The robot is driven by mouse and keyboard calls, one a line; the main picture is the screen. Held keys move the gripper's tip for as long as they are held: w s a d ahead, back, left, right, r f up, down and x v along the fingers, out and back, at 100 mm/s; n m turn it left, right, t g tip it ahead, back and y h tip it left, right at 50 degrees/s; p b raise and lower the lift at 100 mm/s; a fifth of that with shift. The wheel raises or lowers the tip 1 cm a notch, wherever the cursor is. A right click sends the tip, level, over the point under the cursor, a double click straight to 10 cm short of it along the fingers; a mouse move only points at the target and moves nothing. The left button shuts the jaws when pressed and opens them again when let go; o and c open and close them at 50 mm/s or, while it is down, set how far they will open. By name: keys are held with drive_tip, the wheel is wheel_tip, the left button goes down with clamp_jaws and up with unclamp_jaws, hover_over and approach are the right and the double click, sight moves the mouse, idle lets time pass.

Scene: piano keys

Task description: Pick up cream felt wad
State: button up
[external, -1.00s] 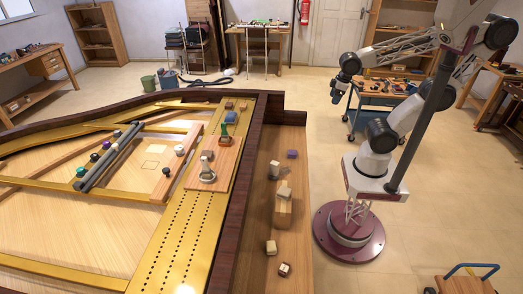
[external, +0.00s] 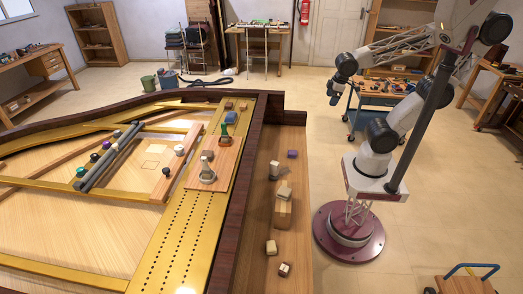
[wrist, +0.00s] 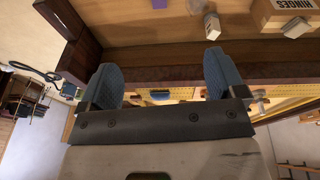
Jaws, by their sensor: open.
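Several small pale pieces lie on the wooden ledge beside the piano, and I cannot tell for sure which is the cream felt wad. One cream piece (external: 271,247) is near the front of the ledge. A greyish-cream piece (external: 284,189) sits on top of a wooden box; it also shows in the wrist view (wrist: 297,27). A white-and-brown piece (external: 274,170) is farther back and shows in the wrist view (wrist: 211,25). My gripper (external: 335,97) is open and empty, raised to the right of the ledge; its blue fingers (wrist: 160,76) are spread in the wrist view.
The wooden box (wrist: 280,12) bears a label reading "HINGES". A purple block (external: 292,154) and a brown-and-white block (external: 285,269) also lie on the ledge. The dark piano rim (external: 245,190) rises along the ledge's left side. A blue cart (external: 385,100) stands behind my arm.

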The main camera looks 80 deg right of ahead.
drive_tip(key=w+a+f+n+t+h, duration=0.1)
drive_tip(key=w+a+f+n+h, duration=0.25)
drive_tip(key=w+a+n, duration=0.55)
drive_tip(key=w+a+f+n+t+h, duration=0.2)
drive_tip(key=w+a+f+n+h, duration=0.3)
drive_tip(key=w, duration=0.7)
drive_tip(key=w+a+f+n+t+y, duration=0.1)
drive_tip(key=w+a+n, duration=0.1)
drive_tip(key=a, duration=0.4)
drive_tip(key=w+a+f+n+t+y, duration=0.1)
drive_tip(key=w+a+f+n+y, duration=0.1)
drive_tip(key=a, duration=0.4)
drive_tip(key=s+a+f+n+t+y, duration=0.15)
drive_tip(key=a+f+n, duration=0.25)
drive_tip(key=a, duration=0.5)
drive_tip(key=a+f+n+t+y, duration=0.2)
drive_tip(key=a+f+n, duration=0.25)
drive_tip(key=a, duration=0.45)
drive_tip(key=a+f+n+t+y, duration=0.1)
drive_tip(key=a+f+n+t, duration=0.15)
drive_tip(key=a+f, duration=0.45)
drive_tip(key=s+a+f+n+y, duration=0.3)
drive_tip(key=s+a+f+n, duration=0.25)
drive_tip(key=a, duration=0.45)
drive_tip(key=f+n, duration=0.1)
drive_tip(key=s+d+f+n, duration=0.1)
drive_tip(key=f, duration=0.1)
drive_tip(key=d+f+n+y, duration=0.1)
drive_tip(key=shift+s+d+f, duration=0.15)
drive_tip(key=shift+s, duration=0.2)
